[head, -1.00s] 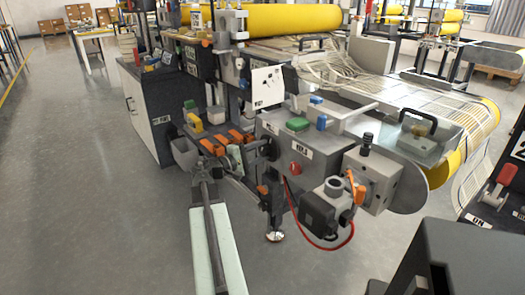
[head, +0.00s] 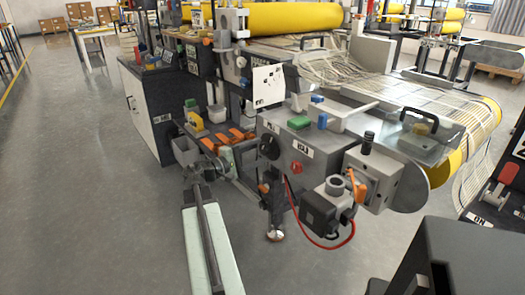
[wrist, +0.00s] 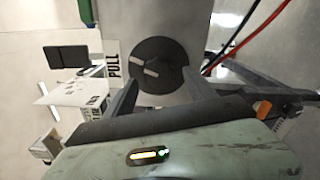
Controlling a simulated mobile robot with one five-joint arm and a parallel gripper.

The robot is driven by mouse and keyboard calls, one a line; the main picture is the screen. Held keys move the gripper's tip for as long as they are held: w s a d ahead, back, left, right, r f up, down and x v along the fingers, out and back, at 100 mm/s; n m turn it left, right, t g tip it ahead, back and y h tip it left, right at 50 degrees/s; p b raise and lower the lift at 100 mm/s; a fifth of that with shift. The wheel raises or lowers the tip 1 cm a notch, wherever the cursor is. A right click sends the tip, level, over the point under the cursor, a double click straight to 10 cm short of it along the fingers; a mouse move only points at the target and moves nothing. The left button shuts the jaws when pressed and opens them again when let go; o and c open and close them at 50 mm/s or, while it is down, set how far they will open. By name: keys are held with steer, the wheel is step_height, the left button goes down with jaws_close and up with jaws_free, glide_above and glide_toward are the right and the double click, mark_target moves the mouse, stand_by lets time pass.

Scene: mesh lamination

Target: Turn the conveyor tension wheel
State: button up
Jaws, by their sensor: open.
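In the head view the wheel (head: 268,146) shows at the left end of the grey machine housing. My gripper (wrist: 160,86) is open in the wrist view, with one dark finger at each lower side of the wheel and no object held. I cannot tell whether the fingers touch the wheel. In the head view my gripper (head: 228,158) shows small, just left of the wheel.
A sign reading PULL (wrist: 113,65) is beside the wheel. A red cable (head: 335,240) hangs below a grey motor unit (head: 325,208). A red knob (head: 296,168) and a green block (head: 298,122) are on the housing. Floor at the left is open.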

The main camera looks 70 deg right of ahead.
steer(key=v, duration=0.4)
steer(key=shift+w+a, duration=0.15)
steer(key=shift+a, duration=0.15)
